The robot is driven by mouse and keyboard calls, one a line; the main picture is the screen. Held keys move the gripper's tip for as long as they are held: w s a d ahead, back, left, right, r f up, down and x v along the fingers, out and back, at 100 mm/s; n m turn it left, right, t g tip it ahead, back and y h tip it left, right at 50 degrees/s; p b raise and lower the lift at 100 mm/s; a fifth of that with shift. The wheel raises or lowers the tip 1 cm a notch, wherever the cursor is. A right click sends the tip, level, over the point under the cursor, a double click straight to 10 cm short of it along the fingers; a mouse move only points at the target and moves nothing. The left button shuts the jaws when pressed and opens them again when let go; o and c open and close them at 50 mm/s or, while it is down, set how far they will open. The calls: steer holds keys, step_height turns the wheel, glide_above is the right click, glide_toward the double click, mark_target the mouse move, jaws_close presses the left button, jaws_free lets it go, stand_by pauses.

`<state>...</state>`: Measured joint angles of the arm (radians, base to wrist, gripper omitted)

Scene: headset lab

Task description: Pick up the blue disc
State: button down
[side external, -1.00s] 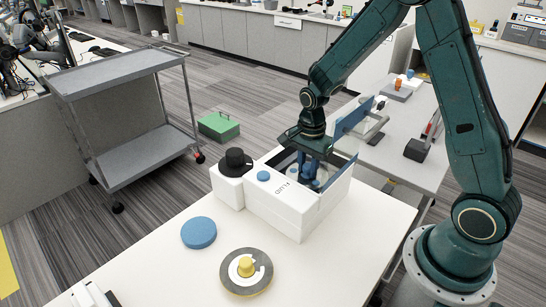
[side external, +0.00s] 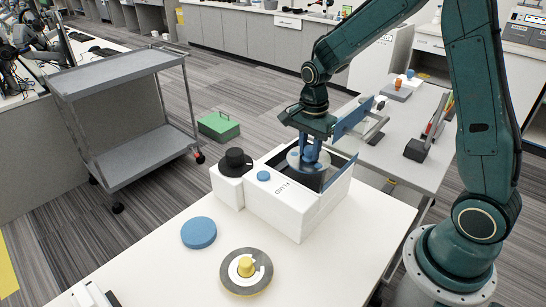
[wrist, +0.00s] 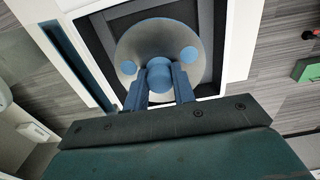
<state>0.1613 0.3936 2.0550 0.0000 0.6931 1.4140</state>
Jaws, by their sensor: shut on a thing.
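A flat blue disc (side external: 198,232) lies on the white table, to the left of and apart from the white FLUO box (side external: 290,216). My gripper (side external: 309,162) is over the open top of that box. Its blue fingers are shut on the blue central knob (wrist: 160,79) of a round grey lid (wrist: 133,49). The lid carries two smaller blue round spots. In the side view the grey lid (side external: 295,160) sits near the box rim, with a dark cylindrical part below it. The box wall hides the lower end of that part.
A grey disc with a yellow knob (side external: 246,268) lies at the table front. A black-topped white block (side external: 228,188) adjoins the box. A blue upright panel (side external: 352,117) stands behind my gripper. A grey cart (side external: 130,75) and green box (side external: 218,126) are on the floor.

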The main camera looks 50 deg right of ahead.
mark_target(309, 148)
step_height(309, 148, up, 14)
steer(key=shift+r, duration=0.15)
stand_by(0.7)
